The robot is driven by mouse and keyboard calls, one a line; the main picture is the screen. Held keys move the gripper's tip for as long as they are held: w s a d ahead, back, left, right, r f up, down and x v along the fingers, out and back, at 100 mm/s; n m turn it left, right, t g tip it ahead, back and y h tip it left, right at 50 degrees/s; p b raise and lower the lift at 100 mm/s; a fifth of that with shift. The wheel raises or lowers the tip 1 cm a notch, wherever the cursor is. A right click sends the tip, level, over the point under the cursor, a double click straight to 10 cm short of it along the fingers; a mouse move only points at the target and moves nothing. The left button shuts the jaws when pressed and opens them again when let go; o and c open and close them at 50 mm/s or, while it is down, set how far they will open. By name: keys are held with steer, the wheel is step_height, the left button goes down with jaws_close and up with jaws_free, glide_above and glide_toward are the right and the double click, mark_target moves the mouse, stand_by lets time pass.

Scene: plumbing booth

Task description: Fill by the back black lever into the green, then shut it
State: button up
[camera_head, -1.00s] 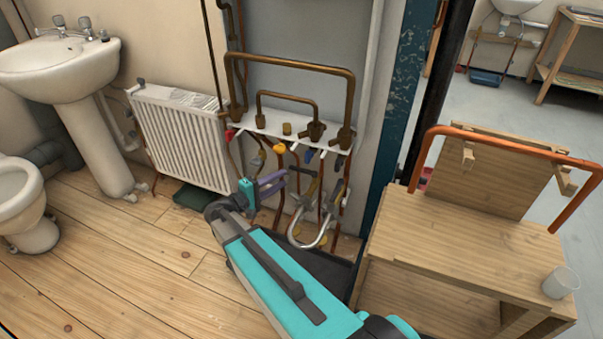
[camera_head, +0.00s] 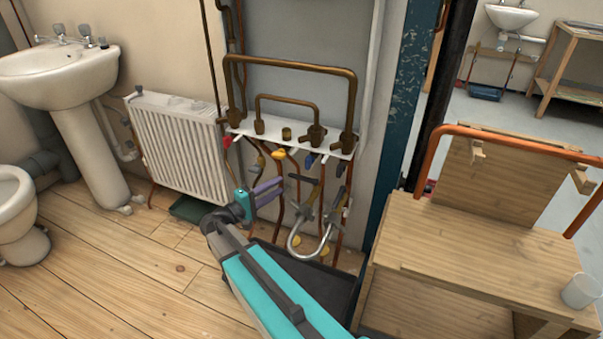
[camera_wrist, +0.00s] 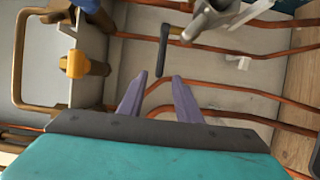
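My gripper (camera_head: 269,190) has purple fingers and is open, in front of the pipework under the white manifold shelf. In the wrist view my gripper (camera_wrist: 159,78) points at a black lever (camera_wrist: 163,50), which lies just beyond the fingertips, roughly in line with the gap. The gap looks empty. In the head view a black lever (camera_head: 304,180) stands just right of the fingertips; contact cannot be told. A dark green tray (camera_head: 188,209) lies on the floor below the radiator. I cannot tell whether it is the green thing meant, or whether it holds liquid.
A yellow handle (camera_head: 278,154), a red lever (camera_head: 227,141) and a blue lever (camera_head: 309,160) sit along the manifold. A curved silver pipe (camera_head: 303,254) hangs above a black tray (camera_head: 330,286). A wooden bench (camera_head: 470,250) with a clear cup (camera_head: 580,290) stands right.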

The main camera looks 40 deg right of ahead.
mark_target(303, 179)
steer(key=w+d+b, duration=0.2)
steer(key=d+b, duration=0.2)
steer(key=d, duration=0.9)
steer(key=shift+d, duration=0.35)
jaws_close()
